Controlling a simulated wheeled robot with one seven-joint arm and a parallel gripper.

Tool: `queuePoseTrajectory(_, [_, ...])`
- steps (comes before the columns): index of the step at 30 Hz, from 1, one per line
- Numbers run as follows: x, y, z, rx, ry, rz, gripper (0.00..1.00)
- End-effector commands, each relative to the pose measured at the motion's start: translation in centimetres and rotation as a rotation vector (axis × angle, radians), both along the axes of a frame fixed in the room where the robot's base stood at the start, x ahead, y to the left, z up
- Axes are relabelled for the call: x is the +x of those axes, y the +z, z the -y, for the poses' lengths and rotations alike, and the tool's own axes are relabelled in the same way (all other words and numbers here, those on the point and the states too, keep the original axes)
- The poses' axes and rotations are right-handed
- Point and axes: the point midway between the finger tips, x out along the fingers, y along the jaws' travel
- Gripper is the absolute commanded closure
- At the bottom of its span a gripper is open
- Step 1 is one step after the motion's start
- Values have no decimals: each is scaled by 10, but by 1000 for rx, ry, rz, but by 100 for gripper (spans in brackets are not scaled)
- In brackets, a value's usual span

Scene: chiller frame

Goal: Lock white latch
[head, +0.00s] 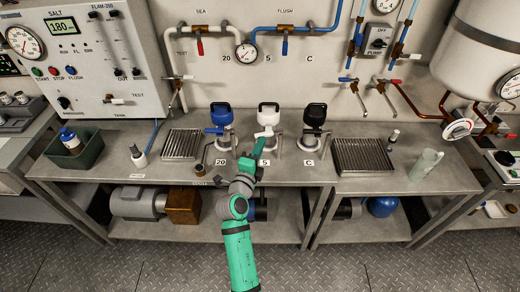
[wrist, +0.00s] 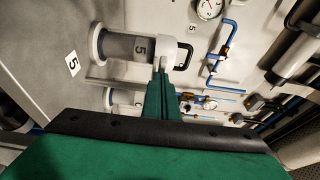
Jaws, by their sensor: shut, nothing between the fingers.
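The middle canister (head: 268,118), with a white body and black-and-white top, stands on the bench by a label "5". The white latch (head: 264,133) is a small lever at its front left. I cannot tell whether the fingertips touch the latch. The fingers partly hide the canister's lower front.
A blue canister (head: 221,118) stands to the left and a black one (head: 314,117) to the right, both close by. Grated drip trays (head: 181,144) (head: 364,155) lie on either side. Pipes with valves and a gauge (head: 246,51) run along the wall behind.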

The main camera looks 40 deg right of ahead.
Motion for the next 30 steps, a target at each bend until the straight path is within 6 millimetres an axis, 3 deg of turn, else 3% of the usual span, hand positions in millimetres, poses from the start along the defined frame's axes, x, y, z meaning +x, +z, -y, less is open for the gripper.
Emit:
queuePoseTrajectory(15, [45,1,9,-1,1,2,100])
queuePoseTrajectory(30, [66,-4,20,7,9,-1,100])
